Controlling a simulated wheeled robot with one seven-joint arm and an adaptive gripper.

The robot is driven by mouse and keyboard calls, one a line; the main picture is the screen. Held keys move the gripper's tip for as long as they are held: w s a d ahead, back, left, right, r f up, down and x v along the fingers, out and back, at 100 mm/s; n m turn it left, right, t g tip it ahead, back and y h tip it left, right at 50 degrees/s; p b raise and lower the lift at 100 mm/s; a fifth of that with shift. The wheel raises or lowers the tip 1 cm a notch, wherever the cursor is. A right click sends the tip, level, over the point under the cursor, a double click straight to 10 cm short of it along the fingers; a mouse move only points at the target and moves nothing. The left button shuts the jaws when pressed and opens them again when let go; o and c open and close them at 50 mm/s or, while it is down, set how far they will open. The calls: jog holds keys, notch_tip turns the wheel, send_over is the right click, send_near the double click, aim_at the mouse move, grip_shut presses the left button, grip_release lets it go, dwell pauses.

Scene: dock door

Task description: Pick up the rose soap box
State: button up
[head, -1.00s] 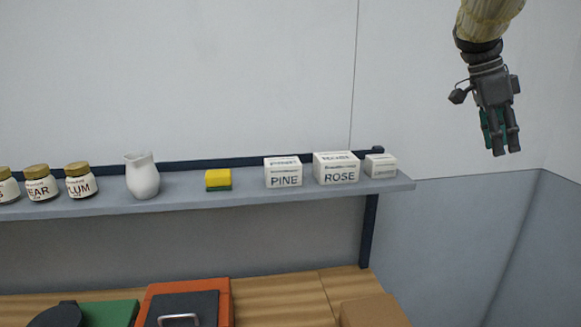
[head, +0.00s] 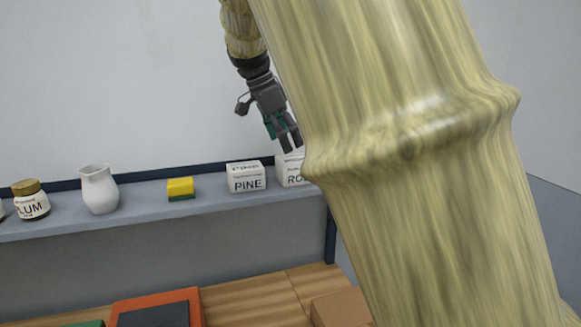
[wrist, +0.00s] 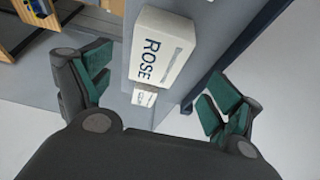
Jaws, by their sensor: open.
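The rose soap box (head: 290,169) is a white box with dark "ROSE" lettering on the grey shelf (head: 140,203). In the head view its right part is hidden behind my arm. My gripper (head: 287,147) is open and empty, just above the box. In the wrist view the rose soap box (wrist: 162,48) lies ahead of and between the spread fingers (wrist: 160,95), with its lettering visible. No contact shows.
The white pine box (head: 246,178) stands just left of the rose box. A small white box (wrist: 145,96) sits close on its other side. A yellow and green sponge (head: 180,188), a white jug (head: 98,190) and a plum jar (head: 30,201) stand farther left.

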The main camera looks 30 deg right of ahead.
jog(key=shift+x, duration=0.95)
jog(key=shift+s+d+f+p, duration=0.1)
jog(key=shift+d+f+p, duration=0.2)
jog(key=shift+p, duration=0.45)
jog(key=p+x, duration=0.2)
jog(key=x, duration=0.2)
jog(key=shift+s, duration=0.1)
jog(key=shift+f, duration=0.2)
jog(key=shift+d+f, duration=0.1)
jog(key=shift+f, duration=0.15)
jog(key=c, duration=1.4)
jog(key=shift+r, duration=0.2)
jog(key=shift+c, duration=0.2)
